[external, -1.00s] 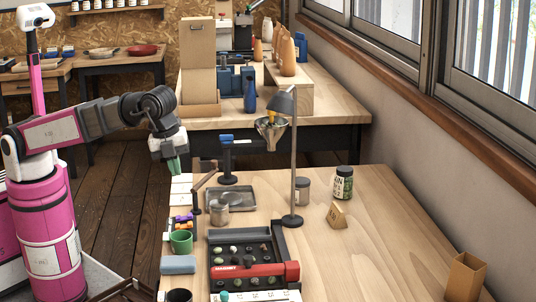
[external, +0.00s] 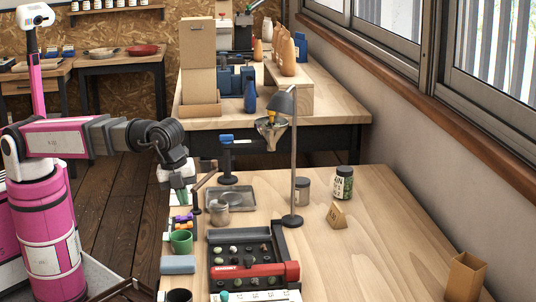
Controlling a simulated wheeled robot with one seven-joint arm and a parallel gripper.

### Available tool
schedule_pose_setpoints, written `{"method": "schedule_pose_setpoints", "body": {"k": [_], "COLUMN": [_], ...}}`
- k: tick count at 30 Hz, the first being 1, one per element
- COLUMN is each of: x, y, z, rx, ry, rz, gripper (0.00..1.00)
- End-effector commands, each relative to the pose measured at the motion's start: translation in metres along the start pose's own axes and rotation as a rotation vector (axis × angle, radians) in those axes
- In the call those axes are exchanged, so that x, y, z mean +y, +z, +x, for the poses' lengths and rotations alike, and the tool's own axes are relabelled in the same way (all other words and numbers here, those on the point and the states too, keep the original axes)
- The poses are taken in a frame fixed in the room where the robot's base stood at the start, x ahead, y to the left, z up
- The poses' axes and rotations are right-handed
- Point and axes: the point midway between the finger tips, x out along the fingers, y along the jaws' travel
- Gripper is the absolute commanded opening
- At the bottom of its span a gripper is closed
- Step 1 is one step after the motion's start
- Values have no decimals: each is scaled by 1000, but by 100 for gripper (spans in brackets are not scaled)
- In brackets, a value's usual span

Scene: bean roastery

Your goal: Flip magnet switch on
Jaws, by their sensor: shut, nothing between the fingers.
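A red bar (external: 254,270) with white lettering, which looks like the magnet, lies across the front part of a dark tray (external: 213,248) on the near table. A switch on it is too small to make out, so I cannot tell its position. Small pale and dark lumps sit in the tray behind the bar. My gripper (external: 182,200) points down over the near table's left edge, behind and to the left of the tray. It is shut and empty, and apart from the red bar.
A green cup (external: 181,242), a blue-grey block (external: 178,265) and a dark cup line the left edge. A lamp (external: 293,180) stands behind the tray. A glass jar (external: 219,212) and metal pan (external: 243,199) are near my gripper. The table's right side is mostly clear.

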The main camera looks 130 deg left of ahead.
Motion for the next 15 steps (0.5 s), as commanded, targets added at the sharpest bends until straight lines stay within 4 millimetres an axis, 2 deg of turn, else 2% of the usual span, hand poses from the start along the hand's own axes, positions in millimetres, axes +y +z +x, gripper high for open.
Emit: {"method": "schedule_pose_setpoints", "body": {"k": [6,15], "x": [0,0], "y": [0,0], "z": [30,53], "rx": [-1,0], "ry": [1,0], "rz": [0,0], "gripper": [0,0]}}
